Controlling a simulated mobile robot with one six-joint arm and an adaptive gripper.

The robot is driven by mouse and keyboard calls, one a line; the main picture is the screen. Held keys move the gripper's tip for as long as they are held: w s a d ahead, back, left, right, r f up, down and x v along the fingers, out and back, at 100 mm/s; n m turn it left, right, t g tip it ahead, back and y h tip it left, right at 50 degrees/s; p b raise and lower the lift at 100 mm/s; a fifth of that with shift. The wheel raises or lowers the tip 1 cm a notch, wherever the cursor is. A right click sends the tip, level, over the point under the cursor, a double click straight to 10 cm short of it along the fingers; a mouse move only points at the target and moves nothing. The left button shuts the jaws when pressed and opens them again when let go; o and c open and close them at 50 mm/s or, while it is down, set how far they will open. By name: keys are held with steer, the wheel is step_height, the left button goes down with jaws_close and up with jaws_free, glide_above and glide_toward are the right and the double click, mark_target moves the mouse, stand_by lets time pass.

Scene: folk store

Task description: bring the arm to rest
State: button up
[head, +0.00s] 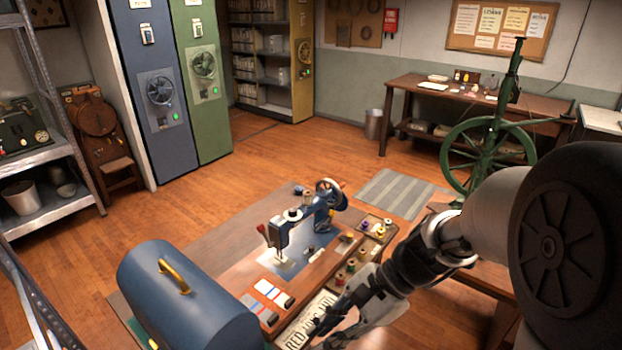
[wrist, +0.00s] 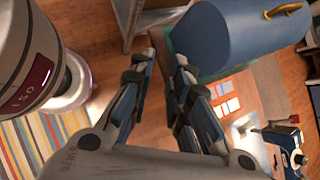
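My gripper (wrist: 163,58) is in the wrist view with its two fingers apart and nothing between them. In the head view my gripper (head: 328,318) is at the lower middle, at the end of my arm coming from the right. It shows over the front part of the sewing table, near a lettered sign (head: 305,325) that it partly covers. The gap between the fingers is hard to make out there. I cannot tell whether it touches anything.
A blue domed case (head: 190,300) stands left of the gripper; it also shows in the wrist view (wrist: 225,40). A blue sewing machine (head: 290,235) and a tray of spools (head: 372,228) are behind. A green spinning wheel (head: 490,150) stands right. The wooden floor (head: 240,165) beyond is open.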

steer(key=s+d+r+n+t+h, duration=0.6)
steer(key=s+d+r+n+h, duration=0.2)
steer(key=s+d+n, duration=0.3)
steer(key=shift+s+r+n, duration=0.45)
steer(key=shift+r+n, duration=0.2)
steer(key=shift+n, duration=0.35)
